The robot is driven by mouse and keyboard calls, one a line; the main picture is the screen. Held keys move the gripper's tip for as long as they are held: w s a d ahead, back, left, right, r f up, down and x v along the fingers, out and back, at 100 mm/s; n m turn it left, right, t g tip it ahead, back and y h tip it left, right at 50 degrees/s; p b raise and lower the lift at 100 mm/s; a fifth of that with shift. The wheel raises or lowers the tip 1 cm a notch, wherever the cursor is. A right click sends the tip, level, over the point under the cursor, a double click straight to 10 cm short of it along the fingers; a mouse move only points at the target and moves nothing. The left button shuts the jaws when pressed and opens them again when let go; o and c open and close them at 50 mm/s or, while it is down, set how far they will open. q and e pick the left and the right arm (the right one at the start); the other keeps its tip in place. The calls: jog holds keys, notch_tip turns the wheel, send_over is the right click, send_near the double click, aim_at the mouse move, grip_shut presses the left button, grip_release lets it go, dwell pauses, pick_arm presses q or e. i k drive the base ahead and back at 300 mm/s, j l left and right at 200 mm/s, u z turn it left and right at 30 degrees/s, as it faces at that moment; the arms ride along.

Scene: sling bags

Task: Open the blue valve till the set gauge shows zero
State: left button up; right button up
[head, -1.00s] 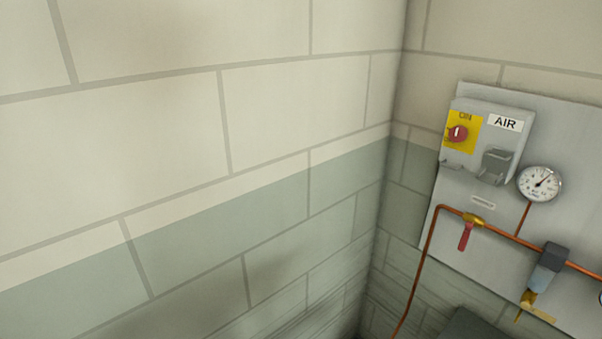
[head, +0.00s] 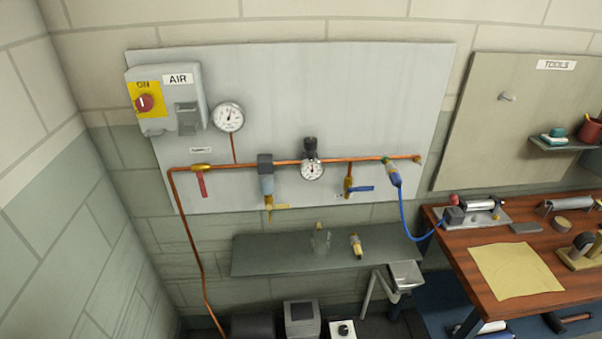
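A blue valve lever (head: 360,189) sits on a short brass branch below the copper pipe, right of centre on the grey panel. The lever points sideways to the right. A small round gauge (head: 312,170) is mounted on the pipe under a black regulator knob (head: 310,145). A larger round gauge (head: 229,117) stands above the pipe at the left on its own copper stem. The needle readings are too small to tell surely, and I cannot tell which is the set gauge. Neither of my grippers shows in the head view.
A red-handled valve (head: 202,184) hangs on the pipe at left, below the AIR switch box (head: 165,100). A blue hose (head: 406,215) runs to a wooden workbench (head: 520,292) at right. A grey shelf (head: 275,262) juts out below the panel, holding a clear glass and a brass fitting.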

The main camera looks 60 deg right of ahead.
aim_at(351, 189)
jog(key=z, duration=2.3)
